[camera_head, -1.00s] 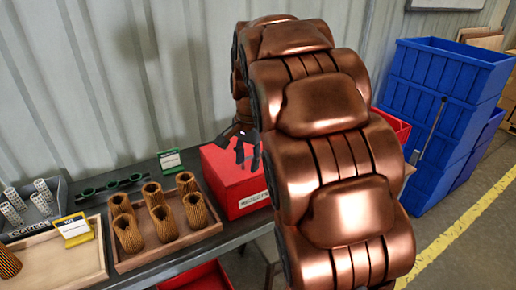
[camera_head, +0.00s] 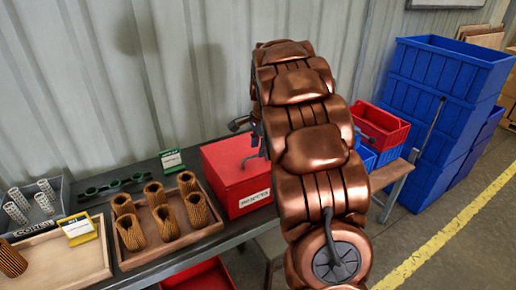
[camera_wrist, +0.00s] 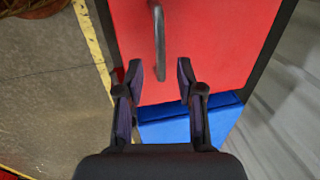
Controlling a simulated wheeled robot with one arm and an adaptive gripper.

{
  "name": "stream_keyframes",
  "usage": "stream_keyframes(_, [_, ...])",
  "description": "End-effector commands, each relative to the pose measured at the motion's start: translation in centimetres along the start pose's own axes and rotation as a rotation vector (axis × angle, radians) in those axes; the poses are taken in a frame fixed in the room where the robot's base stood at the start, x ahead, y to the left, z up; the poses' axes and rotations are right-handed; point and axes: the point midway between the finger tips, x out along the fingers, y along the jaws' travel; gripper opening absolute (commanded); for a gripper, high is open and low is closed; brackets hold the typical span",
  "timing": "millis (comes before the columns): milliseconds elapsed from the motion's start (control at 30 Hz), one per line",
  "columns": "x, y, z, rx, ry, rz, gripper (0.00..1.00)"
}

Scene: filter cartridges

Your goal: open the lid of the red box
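The red box (camera_head: 232,182) stands on the dark table in the head view, with a white label on its front. Its lid appears closed. In the wrist view the red lid (camera_wrist: 210,45) fills the upper middle, with a grey bar handle (camera_wrist: 158,42) on it. My gripper (camera_wrist: 160,74) is open and empty. Its two fingers are apart over the lid's edge, and the handle lies just beyond the fingertips, roughly in line with the gap. In the head view my copper arm hides the box's right side and most of the gripper.
Left of the box are a wooden tray (camera_head: 205,231) of orange filters and a green-and-white sign (camera_head: 171,161). A red bin (camera_head: 380,125) and small blue bins (camera_head: 387,157) sit right of my arm. Large blue crates (camera_head: 437,118) stand farther right.

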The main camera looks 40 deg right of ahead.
Motion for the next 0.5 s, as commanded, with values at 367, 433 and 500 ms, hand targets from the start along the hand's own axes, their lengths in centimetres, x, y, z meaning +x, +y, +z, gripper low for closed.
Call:
stream_keyframes(367, [2.2,-0.1,0.0,-0.003,0.001,-0.002,0.37])
stream_keyframes(433, [2.2,-0.1,0.0,-0.003,0.001,-0.002,0.37])
stream_keyframes(500, [2.2,-0.1,0.0,-0.003,0.001,-0.002,0.37])
